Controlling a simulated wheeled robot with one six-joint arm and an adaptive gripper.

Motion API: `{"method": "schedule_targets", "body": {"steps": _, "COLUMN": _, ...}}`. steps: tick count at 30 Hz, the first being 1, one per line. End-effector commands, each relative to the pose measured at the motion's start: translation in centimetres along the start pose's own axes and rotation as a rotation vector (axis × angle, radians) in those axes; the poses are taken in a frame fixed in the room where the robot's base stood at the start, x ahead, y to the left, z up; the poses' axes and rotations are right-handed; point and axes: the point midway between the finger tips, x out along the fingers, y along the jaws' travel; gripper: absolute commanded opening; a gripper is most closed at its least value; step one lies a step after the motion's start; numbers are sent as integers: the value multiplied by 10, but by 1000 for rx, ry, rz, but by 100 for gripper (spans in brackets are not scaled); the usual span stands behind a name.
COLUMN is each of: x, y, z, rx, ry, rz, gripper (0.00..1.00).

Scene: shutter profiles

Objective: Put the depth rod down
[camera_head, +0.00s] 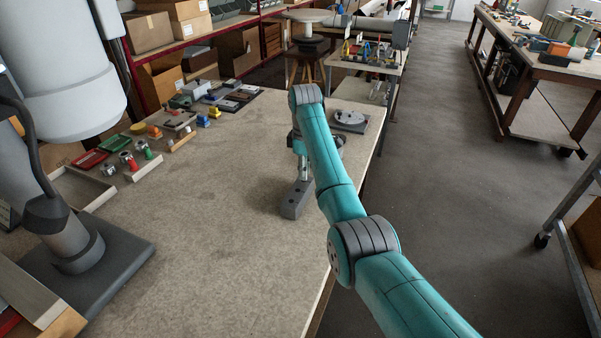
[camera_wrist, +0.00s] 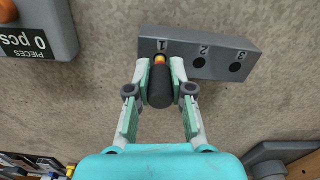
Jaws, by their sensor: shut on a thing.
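The depth rod (camera_wrist: 160,86) shows in the wrist view as a dark handle with an orange-yellow collar. My gripper (camera_wrist: 160,80) is shut on it, one finger on each side of the handle. The collar end lies at the hole marked 1 of a grey block (camera_wrist: 220,57); holes 2 and 3 look empty. Whether the rod's tip is inside hole 1 is hidden by the collar and handle. In the head view the block (camera_head: 294,200) lies on the bench under my gripper (camera_head: 302,158), which my arm partly hides.
A grey unit reading "0 pcs" (camera_wrist: 35,40) lies left of the block in the wrist view. The bench (camera_head: 210,230) is clear left of the block. Small parts and trays (camera_head: 90,158) line its left side. A grey round-plated device (camera_head: 350,120) stands behind my arm.

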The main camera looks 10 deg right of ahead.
Motion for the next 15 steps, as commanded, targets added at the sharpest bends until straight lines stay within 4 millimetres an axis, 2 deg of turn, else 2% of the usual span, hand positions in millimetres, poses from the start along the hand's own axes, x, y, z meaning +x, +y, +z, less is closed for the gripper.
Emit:
{"method": "schedule_targets", "body": {"steps": 3, "x": 11, "y": 1, "z": 5, "rx": 0, "ry": 0, "rz": 0, "gripper": 0}}
{"method": "schedule_targets", "body": {"steps": 14, "x": 14, "y": 1, "z": 5, "rx": -1, "ry": 0, "rz": 1, "gripper": 0}}
{"method": "schedule_targets", "body": {"steps": 15, "x": 14, "y": 1, "z": 4, "rx": -1, "ry": 0, "rz": 1, "gripper": 31}}
